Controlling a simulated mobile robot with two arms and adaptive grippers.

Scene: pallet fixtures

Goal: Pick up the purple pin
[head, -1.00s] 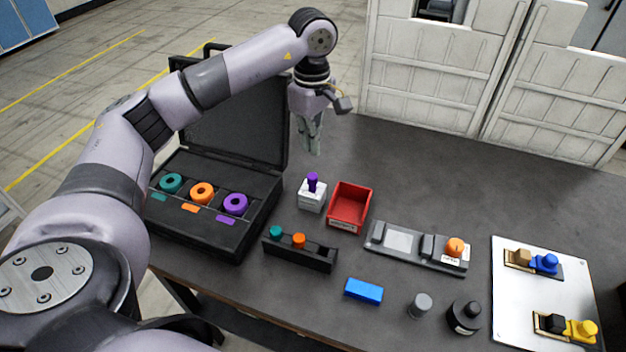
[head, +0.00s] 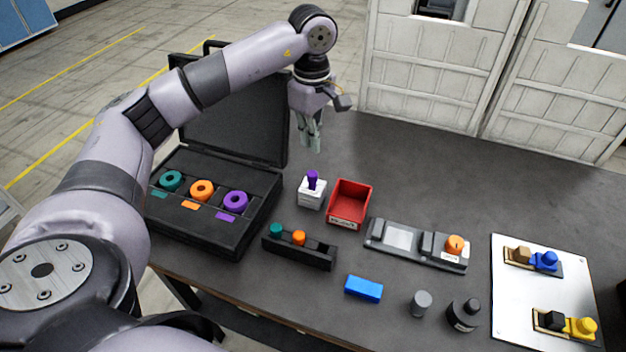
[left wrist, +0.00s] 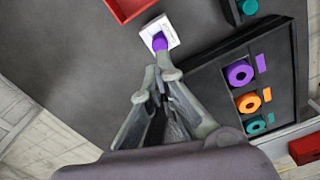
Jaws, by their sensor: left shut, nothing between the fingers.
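The purple pin (head: 312,179) stands upright in a small white block (head: 311,197) on the dark table. In the left wrist view the pin (left wrist: 160,41) and its white block (left wrist: 161,29) lie just beyond my fingertips. My left gripper (head: 314,148) points down above the table, behind and above the pin, apart from it. Its fingers are shut and empty; they also show in the left wrist view (left wrist: 164,75). My right gripper is not in view.
A red bin (head: 349,204) stands just right of the white block. An open black case (head: 219,239) with teal, orange and purple rings is at left. A black rack (head: 315,258) with teal and orange pins stands in front. Table at back right is clear.

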